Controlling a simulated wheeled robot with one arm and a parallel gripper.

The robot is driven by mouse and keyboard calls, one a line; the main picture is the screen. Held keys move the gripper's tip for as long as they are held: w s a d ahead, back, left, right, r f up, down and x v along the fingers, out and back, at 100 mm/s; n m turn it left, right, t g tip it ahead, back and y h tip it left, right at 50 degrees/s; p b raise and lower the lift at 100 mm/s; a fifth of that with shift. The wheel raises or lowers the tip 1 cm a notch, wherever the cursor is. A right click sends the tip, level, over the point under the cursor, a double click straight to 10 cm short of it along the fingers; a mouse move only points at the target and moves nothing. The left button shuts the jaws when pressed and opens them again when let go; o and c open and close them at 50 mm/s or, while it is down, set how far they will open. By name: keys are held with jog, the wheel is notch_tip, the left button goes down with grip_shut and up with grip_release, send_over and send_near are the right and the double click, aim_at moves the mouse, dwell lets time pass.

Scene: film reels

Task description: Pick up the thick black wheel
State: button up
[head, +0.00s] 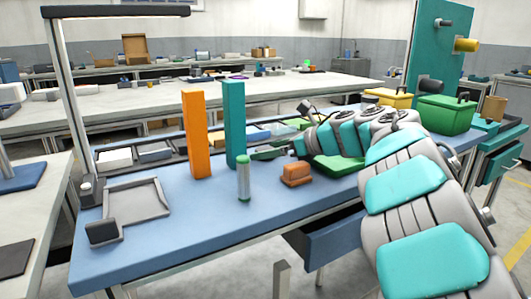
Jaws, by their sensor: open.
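A thick black round piece (431,86) sits low on the upright teal panel (428,50) at the back right; it looks like the black wheel, but it is small in view. My gripper (268,152) is at the far left end of my arm, low over the blue table (190,230), just right of the tall teal block (235,122). It is well to the left of the black piece and apart from it. It is open; the fingers are small and partly hidden, and I see nothing held.
An orange block (195,135), a green-capped cylinder (243,178) and a brown block (296,174) stand on the table. A green box (446,113) and a yellow box (388,97) are near the panel. A lamp and grey tray (135,203) are at left.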

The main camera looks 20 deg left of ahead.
jog(key=shift+c, duration=0.2)
jog(key=c, duration=1.4)
